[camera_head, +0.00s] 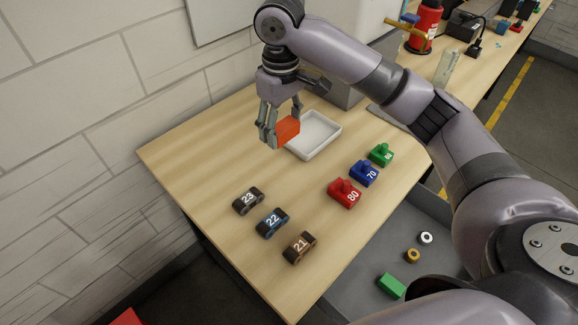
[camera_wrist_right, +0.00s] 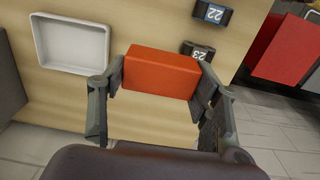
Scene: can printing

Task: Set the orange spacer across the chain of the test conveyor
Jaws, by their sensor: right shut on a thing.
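The orange spacer (camera_head: 287,130) is a plain red-orange block. My right gripper (camera_head: 280,127) is shut on it and holds it above the wooden table, just left of the white tray. In the right wrist view the spacer (camera_wrist_right: 160,73) sits between the two fingers, its long side spanning the gap. The table surface shows below it. I cannot make out the test conveyor or its chain in either view. My left gripper is not in view.
The white tray (camera_head: 318,127) looks empty. Dark pieces marked 23 (camera_head: 248,200), 22 (camera_head: 271,222) and 21 (camera_head: 299,247) stand near the table's front left. Red (camera_head: 344,193), blue (camera_head: 364,173) and green (camera_head: 381,154) numbered blocks line the right edge. The table's middle is clear.

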